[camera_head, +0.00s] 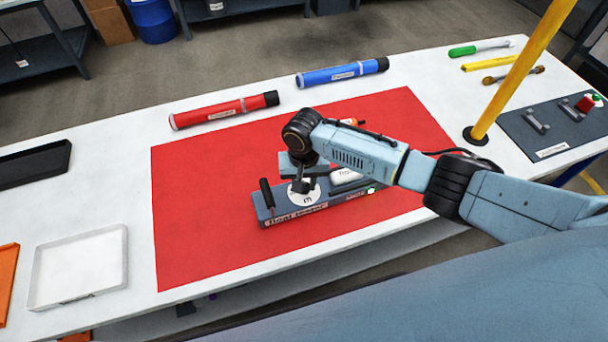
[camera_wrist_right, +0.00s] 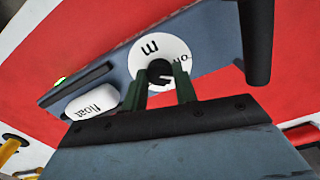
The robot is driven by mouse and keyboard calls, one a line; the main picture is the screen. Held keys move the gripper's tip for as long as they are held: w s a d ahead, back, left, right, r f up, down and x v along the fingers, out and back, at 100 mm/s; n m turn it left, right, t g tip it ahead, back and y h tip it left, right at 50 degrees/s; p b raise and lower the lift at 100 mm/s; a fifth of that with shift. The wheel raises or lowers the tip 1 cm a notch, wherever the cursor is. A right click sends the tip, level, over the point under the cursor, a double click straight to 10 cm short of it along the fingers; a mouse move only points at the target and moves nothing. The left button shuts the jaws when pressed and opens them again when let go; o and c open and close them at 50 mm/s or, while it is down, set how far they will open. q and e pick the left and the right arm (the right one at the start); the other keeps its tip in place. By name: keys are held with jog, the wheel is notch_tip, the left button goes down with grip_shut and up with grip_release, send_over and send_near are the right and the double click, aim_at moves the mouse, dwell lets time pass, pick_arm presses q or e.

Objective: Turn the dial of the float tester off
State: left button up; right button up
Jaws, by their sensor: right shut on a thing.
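The float tester (camera_head: 318,210) is a grey-blue box on the red mat (camera_head: 200,240), with a green light (camera_head: 371,190) at its right end. Its white dial (camera_head: 308,200) faces up and also shows in the right wrist view (camera_wrist_right: 160,52), with "m" and other marks partly covered. My right gripper (camera_head: 303,186) reaches down over the dial from above. In the right wrist view its fingers (camera_wrist_right: 172,92) are shut on the dark knob (camera_wrist_right: 159,70) in the middle of the dial. A white float (camera_wrist_right: 93,98) lies on the tester beside the dial. My left gripper is not in view.
A black upright handle (camera_head: 267,196) stands at the tester's left end. A red tube (camera_head: 224,110) and a blue tube (camera_head: 342,72) lie behind the mat. A yellow pole (camera_head: 522,70) rises at the right. A white tray (camera_head: 80,268) sits at the left. The mat's left part is clear.

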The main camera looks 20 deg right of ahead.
jog(key=n+p, duration=0.1)
jog(key=n, duration=0.1)
jog(key=shift+r+n, duration=0.1)
jog(key=shift+n, duration=0.2)
jog(key=shift+n+p, duration=0.7)
jog(key=shift+n, duration=0.5)
jog(key=o, duration=1)
jog(key=shift+c, duration=0.2)
notch_tip(320, 180, up, 13)
jog(key=p, duration=0.1)
jog(key=shift+r, duration=0.15)
